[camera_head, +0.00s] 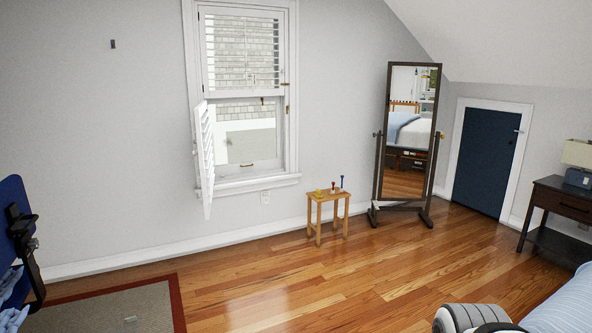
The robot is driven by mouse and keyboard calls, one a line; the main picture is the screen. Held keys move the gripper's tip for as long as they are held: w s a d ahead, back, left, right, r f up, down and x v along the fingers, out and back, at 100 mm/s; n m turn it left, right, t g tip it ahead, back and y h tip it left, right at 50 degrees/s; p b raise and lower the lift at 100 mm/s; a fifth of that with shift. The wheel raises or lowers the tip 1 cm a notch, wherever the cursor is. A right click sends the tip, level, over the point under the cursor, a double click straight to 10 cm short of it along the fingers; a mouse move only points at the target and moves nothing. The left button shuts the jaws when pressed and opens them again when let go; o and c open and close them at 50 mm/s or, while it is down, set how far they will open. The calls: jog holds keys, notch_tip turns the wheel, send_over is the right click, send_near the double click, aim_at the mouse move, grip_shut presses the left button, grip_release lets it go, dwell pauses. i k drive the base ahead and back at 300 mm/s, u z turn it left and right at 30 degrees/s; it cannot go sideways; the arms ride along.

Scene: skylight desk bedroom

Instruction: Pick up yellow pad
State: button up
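A small yellow item (318,193), which looks like the yellow pad, lies on the left part of the top of a small wooden stool (328,198). It is too far away to make out its details. A grey and white rounded part of my arm shows at the bottom right edge, far from the stool. My gripper's fingers are not in view.
A red item (333,187) and a blue item (342,183) stand on the stool. A standing mirror (408,130) is right of it. A bed (565,305) and dark nightstand (560,205) are at right. The wood floor before the stool is clear.

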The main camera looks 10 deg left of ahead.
aim_at(317, 194)
jog(key=z, duration=0.15)
jog(key=i, duration=4.9)
jog(key=u, duration=0.5)
jog(key=i, duration=2.1)
jog(key=u, duration=0.2)
